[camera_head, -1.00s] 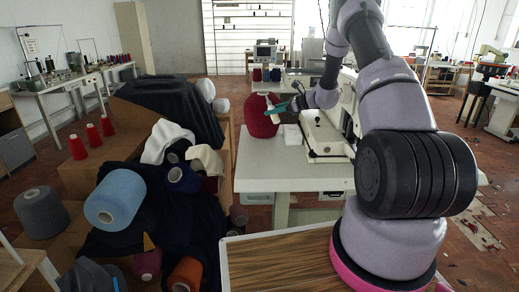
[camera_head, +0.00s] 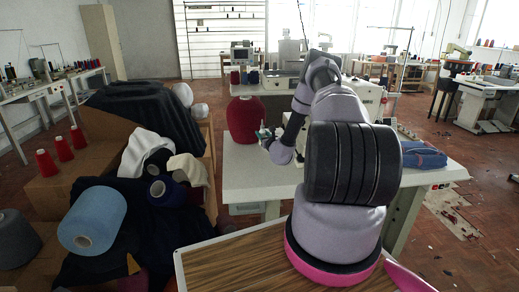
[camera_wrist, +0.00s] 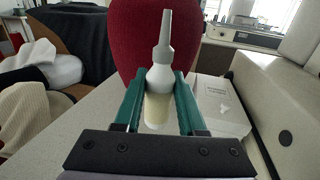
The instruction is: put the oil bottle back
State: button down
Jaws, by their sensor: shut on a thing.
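The oil bottle (camera_wrist: 160,70) has a white pointed nozzle and shoulder and a pale yellowish body. In the wrist view my gripper (camera_wrist: 163,82) is shut on it, with a green jaw on each side and the nozzle pointing away between them. In the head view my gripper (camera_head: 265,134) is small, over the left part of the white sewing table (camera_head: 240,178), just right of the big red yarn cone (camera_head: 244,119). I cannot tell whether the bottle's base touches the table.
The red cone stands close behind the bottle. A white box (camera_wrist: 221,105) and the pale sewing machine (camera_wrist: 282,115) are on the right. A blue pouch (camera_head: 423,154) lies at the table's right. Yarn cones and dark cloth crowd the left.

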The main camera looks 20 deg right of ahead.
jog(key=shift+f, duration=2.95)
jog(key=shift+f, duration=0.15)
jog(key=shift+c, duration=2.4)
grip_release()
